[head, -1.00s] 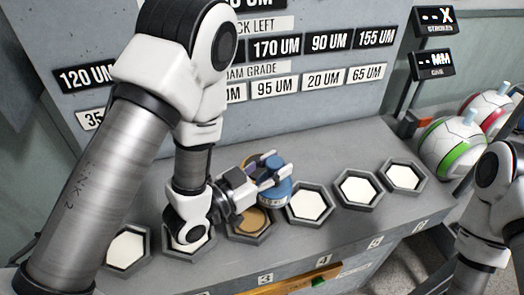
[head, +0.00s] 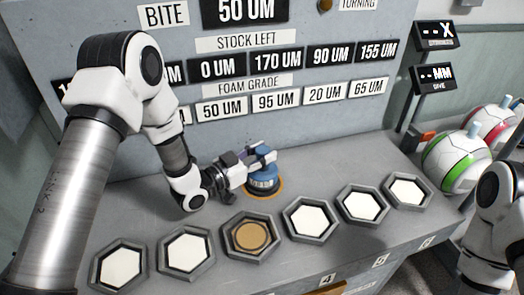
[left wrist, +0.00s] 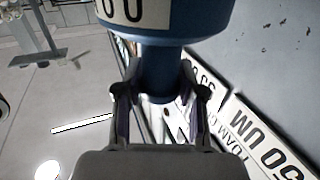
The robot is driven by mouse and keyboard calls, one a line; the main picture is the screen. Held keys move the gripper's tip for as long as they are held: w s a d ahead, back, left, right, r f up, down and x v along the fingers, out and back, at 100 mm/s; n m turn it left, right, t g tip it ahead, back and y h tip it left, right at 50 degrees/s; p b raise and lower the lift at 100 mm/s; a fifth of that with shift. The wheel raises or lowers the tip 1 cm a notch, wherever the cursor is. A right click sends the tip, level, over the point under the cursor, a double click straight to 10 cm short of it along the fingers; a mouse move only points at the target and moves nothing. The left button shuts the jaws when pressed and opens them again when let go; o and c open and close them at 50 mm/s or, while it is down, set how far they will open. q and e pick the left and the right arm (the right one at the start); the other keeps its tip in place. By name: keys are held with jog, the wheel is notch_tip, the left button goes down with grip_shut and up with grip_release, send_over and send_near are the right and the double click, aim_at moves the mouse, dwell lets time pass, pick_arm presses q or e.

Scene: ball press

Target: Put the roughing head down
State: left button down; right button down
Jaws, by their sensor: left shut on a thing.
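The roughing head (head: 263,184) is a blue tool with an orange base rim, standing upright behind the row of hexagonal trays, close to the grey board. My left gripper (head: 262,158) is shut on its narrow blue neck. In the left wrist view, the blue head (left wrist: 165,25) with a white label fills the top, and its neck sits between both fingers (left wrist: 160,95). The orange rim is at or just above the bench top (head: 200,224); I cannot tell whether it touches. My right arm shows at the right edge, but its gripper is out of view.
A hexagonal tray (head: 250,257) with a tan disc stands in front of the head; several neighbouring trays hold white discs. The grey board (head: 280,20) with number plates rises behind. White balls (head: 455,160) with coloured bands sit at the right.

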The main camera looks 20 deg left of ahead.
pick_arm(q)
jog(key=shift+f, duration=0.1)
jog(key=c, duration=0.7)
grip_release()
jog(key=shift+r, duration=0.2)
jog(key=shift+s+a+f, duration=0.15)
jog(key=shift+s+a, duration=0.05)
jog(key=shift+s, duration=0.05)
jog(key=b+v, duration=0.1)
jog(key=v, duration=0.6)
